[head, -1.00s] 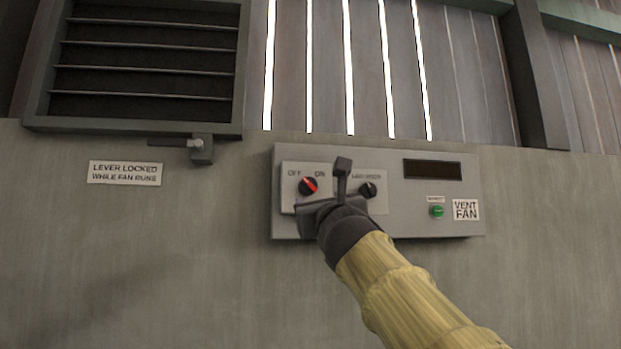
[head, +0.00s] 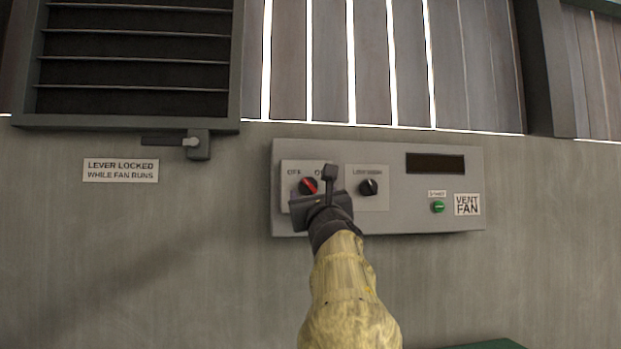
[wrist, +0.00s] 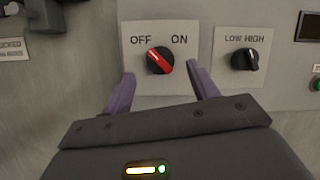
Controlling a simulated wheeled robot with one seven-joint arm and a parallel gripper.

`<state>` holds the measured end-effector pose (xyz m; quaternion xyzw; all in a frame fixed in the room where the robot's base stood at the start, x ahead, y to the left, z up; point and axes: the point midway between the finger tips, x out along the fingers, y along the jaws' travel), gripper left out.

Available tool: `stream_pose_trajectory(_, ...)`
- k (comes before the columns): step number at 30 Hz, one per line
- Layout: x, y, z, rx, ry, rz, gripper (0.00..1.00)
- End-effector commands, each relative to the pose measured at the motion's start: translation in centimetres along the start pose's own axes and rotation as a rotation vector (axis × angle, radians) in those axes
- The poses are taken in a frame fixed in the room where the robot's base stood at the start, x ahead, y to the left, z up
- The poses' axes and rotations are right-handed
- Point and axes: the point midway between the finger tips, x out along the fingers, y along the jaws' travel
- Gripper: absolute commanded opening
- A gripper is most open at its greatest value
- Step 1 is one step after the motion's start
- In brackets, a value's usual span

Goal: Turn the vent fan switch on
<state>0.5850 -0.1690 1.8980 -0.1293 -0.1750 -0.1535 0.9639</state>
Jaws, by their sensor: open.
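The vent fan switch is a round black knob with a red bar (head: 308,186), between the OFF and ON labels on a white plate. In the wrist view the knob (wrist: 160,60) has its bar slanting from upper left, toward OFF, to lower right. My gripper (wrist: 161,80) is open, with one purple finger at the knob's left and the other at its right. A gap shows on both sides and neither finger appears to touch it. In the head view my gripper (head: 328,190) is just right of the knob and hides part of the ON label.
A lever (head: 198,145) sits under the louvred vent (head: 130,123), left of the panel.

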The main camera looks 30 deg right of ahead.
Motion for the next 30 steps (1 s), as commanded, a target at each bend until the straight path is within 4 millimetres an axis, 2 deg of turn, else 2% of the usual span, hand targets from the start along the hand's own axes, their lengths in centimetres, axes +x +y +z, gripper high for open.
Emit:
stream_pose_trajectory(10, 3.1, -0.1, 0.2, -0.002, 0.002, -0.001, 0.6)
stream_pose_trajectory(22, 3.5, 0.0, -0.1, 0.001, 0.001, 0.0, 0.6)
stream_pose_trajectory(23, 3.5, 0.0, -0.1, 0.001, 0.001, 0.0, 0.56)
stream_pose_trajectory(29, 3.5, -0.1, -0.1, 0.001, 0.001, 0.0, 0.16)
stream_pose_trajectory(30, 3.5, -0.1, -0.1, 0.001, 0.001, 0.0, 0.15)
